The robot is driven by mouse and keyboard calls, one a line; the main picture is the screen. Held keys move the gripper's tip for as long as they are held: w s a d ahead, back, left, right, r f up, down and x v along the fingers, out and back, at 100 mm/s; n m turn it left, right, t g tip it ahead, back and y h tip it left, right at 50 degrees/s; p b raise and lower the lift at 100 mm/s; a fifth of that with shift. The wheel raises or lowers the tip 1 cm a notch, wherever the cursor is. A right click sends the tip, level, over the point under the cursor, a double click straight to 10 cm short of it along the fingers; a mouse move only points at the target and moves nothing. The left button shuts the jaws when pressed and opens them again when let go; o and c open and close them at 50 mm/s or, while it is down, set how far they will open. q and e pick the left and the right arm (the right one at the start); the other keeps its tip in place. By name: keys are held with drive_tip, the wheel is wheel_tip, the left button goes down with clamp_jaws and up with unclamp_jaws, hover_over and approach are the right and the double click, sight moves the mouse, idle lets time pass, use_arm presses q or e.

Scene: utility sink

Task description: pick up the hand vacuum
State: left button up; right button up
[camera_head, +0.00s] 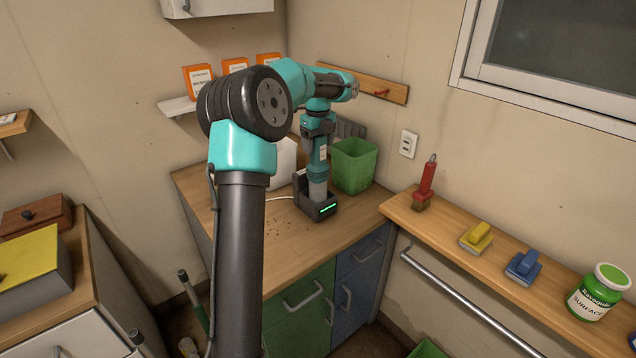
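The hand vacuum (318,170), teal and grey, stands upright in a dark charging dock (318,208) with a green light, on the wooden counter. My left arm rises from the bottom and bends over to it. My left gripper (318,128) points down at the top of the vacuum. The fingertips are too small and blended with the vacuum to tell whether they are open or shut on it. The vacuum appears still seated in the dock. My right gripper is not in view.
A green bin (353,165) stands close right of the vacuum, and a white container (283,165) is behind left. Dark crumbs (278,228) lie on the counter. A ledge (480,262) at right holds a brush (426,184), two scrubbers and a green jar (598,294).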

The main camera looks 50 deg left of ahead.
use_arm(q)
drive_tip(key=c, duration=0.8)
drive_tip(key=shift+c, duration=0.2)
drive_tip(key=shift+r, duration=0.15)
wheel_tip(320, 180, up, 10)
drive_tip(key=shift+f, duration=0.1)
idle(0.5)
